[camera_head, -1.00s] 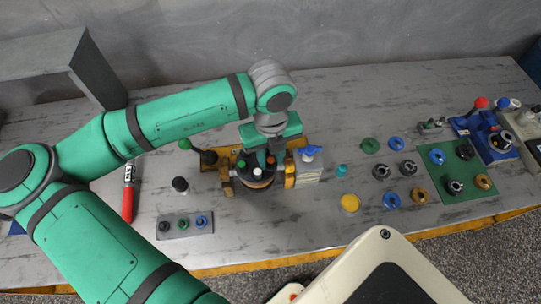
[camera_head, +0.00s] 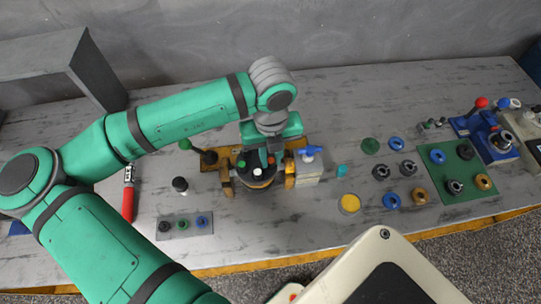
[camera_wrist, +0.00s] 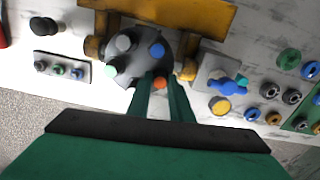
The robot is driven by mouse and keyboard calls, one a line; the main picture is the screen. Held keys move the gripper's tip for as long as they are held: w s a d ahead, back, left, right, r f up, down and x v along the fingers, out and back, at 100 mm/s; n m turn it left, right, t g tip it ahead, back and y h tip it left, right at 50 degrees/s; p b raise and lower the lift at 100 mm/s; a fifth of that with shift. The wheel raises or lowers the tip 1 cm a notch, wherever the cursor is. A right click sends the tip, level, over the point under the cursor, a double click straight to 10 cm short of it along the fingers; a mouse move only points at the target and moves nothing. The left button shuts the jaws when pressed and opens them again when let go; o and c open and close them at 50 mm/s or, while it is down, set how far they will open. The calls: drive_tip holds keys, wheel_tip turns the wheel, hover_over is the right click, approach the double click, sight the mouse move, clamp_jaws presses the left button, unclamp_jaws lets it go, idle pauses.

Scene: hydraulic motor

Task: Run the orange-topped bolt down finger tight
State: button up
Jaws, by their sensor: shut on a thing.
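The orange-topped bolt (camera_wrist: 160,83) stands at the near edge of the round dark motor housing (camera_wrist: 138,65). My gripper (camera_wrist: 161,84) is shut on it, with a green finger on either side of its orange top. Other bolts on the housing have a blue top (camera_wrist: 157,50), a grey-white top (camera_wrist: 123,43) and a pale green top (camera_wrist: 110,72). In the head view my gripper (camera_head: 268,156) points down over the housing (camera_head: 256,181), and the fingers partly hide the orange top. The bolt's shank and thread are hidden, so its depth cannot be told.
A yellow-brown fixture (camera_head: 229,186) holds the housing. A grey block with a blue handle (camera_head: 310,152) stands close on its right. A green-knobbed lever (camera_head: 185,144) rises at its left. A small plate with several plugs (camera_head: 185,224) lies at front left. Rings lie scattered at right.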

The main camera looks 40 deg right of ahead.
drive_tip(key=m, duration=0.3)
drive_tip(key=shift+w, duration=0.15)
drive_tip(key=shift+a, duration=0.15)
drive_tip(key=shift+c, duration=0.2)
drive_tip(key=m, duration=0.4)
drive_tip(key=shift+s, duration=0.25)
drive_tip(key=shift+w+m, duration=0.15)
drive_tip(key=shift+m, duration=1.55)
